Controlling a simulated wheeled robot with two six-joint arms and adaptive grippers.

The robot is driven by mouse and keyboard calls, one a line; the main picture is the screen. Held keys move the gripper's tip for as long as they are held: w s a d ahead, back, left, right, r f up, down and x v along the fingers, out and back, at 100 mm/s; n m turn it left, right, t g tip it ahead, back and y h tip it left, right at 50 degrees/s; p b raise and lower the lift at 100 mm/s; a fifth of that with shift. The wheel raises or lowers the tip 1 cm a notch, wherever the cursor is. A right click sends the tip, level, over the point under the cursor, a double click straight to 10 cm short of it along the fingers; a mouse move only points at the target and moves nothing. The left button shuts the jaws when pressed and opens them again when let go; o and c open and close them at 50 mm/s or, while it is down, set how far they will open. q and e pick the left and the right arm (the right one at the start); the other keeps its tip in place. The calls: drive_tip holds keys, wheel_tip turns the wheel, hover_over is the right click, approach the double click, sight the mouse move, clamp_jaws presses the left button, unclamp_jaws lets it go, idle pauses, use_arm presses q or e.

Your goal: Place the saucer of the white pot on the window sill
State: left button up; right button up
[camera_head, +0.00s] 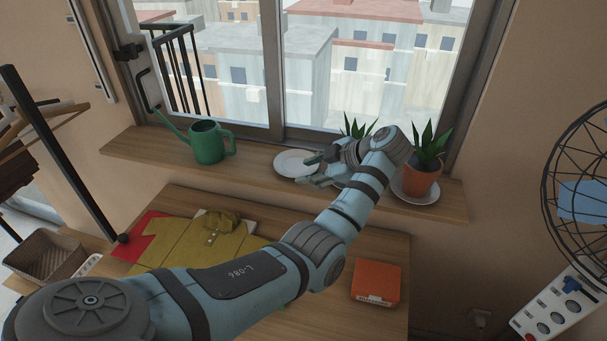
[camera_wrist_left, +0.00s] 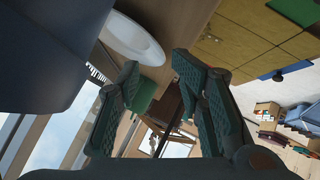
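A white saucer (camera_head: 297,163) lies empty on the wooden window sill (camera_head: 255,160), near its middle. It also shows in the left wrist view (camera_wrist_left: 133,38). My left gripper (camera_head: 314,170) is just right of the saucer, fingers pointing left. In the left wrist view my left gripper (camera_wrist_left: 157,66) is open, with nothing held between its fingers; whether a finger touches the saucer is unclear. A green plant (camera_head: 359,127) rises behind my left gripper and forearm, which hide its pot. My right gripper is not in view.
A green watering can (camera_head: 208,142) stands left on the sill. A terracotta pot (camera_head: 417,181) with a plant stands on a saucer at the right. Below are a yellow shirt (camera_head: 190,243), a red cloth (camera_head: 143,232) and an orange box (camera_head: 376,283). A fan (camera_head: 583,180) is far right.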

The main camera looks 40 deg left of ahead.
use_arm(q)
drive_tip(key=v, duration=0.7)
drive_tip(key=shift+d+r, duration=0.1)
drive_tip(key=shift+d, duration=0.05)
